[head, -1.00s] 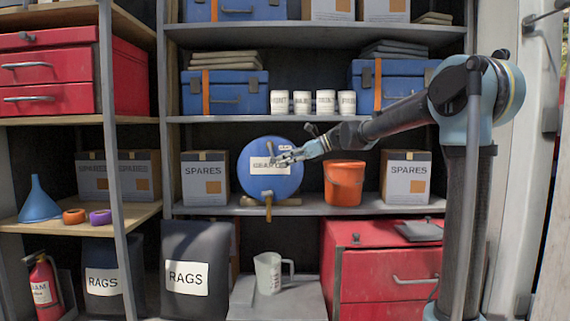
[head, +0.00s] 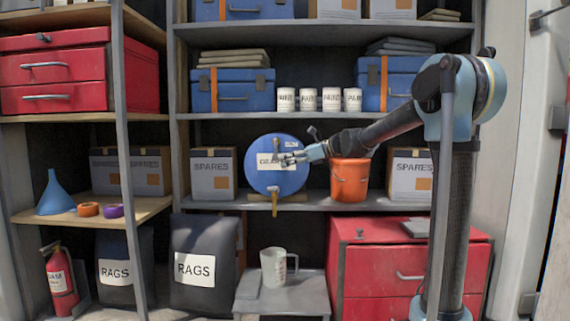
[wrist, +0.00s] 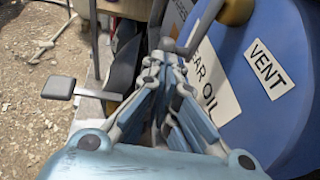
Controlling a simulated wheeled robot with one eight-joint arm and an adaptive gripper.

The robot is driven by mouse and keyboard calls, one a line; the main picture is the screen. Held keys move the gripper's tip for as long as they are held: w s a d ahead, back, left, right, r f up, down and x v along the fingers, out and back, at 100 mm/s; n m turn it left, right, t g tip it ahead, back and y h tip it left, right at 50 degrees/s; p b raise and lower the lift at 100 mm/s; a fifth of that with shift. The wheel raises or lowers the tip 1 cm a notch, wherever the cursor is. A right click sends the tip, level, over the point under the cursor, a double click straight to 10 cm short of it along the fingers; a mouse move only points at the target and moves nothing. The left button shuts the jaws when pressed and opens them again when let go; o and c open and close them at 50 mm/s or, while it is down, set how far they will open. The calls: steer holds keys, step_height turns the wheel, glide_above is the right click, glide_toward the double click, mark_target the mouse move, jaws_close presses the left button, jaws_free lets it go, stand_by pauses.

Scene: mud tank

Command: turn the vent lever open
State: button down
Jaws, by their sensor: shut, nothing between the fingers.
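The blue drum (head: 262,184) lies on the middle shelf, its round face toward me. It carries a GEAR OIL label and a small VENT label, which reads clearly in the wrist view (wrist: 268,68). The grey vent lever (head: 276,146) hangs down from its pivot on the upper face. In the wrist view the lever (wrist: 201,27) runs down and left from a brass hub (wrist: 237,11). My gripper (head: 283,160) is shut and empty, in front of the drum face close to the lever's lower end. Its fingertips (wrist: 165,50) appear near the lever; I cannot tell whether they touch.
A tap (head: 274,203) sticks out at the drum's bottom. An orange bucket (head: 349,181) stands right of the drum, under my arm. A SPARES box (head: 212,174) stands to its left. Paint cans (head: 308,100) stand on the shelf above. A jug (head: 275,267) is below.

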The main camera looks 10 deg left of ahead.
steer(key=shift+r, duration=0.15)
steer(key=f+v, duration=0.1)
steer(key=v, duration=1.3)
steer(key=s+d+f+n+h, duration=0.4)
steer(key=s+d+f+n, duration=0.2)
steer(key=s+d+f, duration=0.3)
steer(key=s+d+f+n+t+h, duration=0.1)
steer(key=s+d+f+n+h, duration=0.4)
steer(key=s+d+f, duration=0.4)
steer(key=s+d+f+n+t+h, duration=0.1)
steer(key=s+d+f+n+h, duration=0.4)
steer(key=s+f, duration=1.1)
steer(key=d+f+n, duration=0.1)
steer(key=d+f, duration=0.2)
steer(key=f, duration=0.1)
steer(key=shift+s+d+f+n, duration=0.3)
steer(key=shift+d+f+n, duration=0.1)
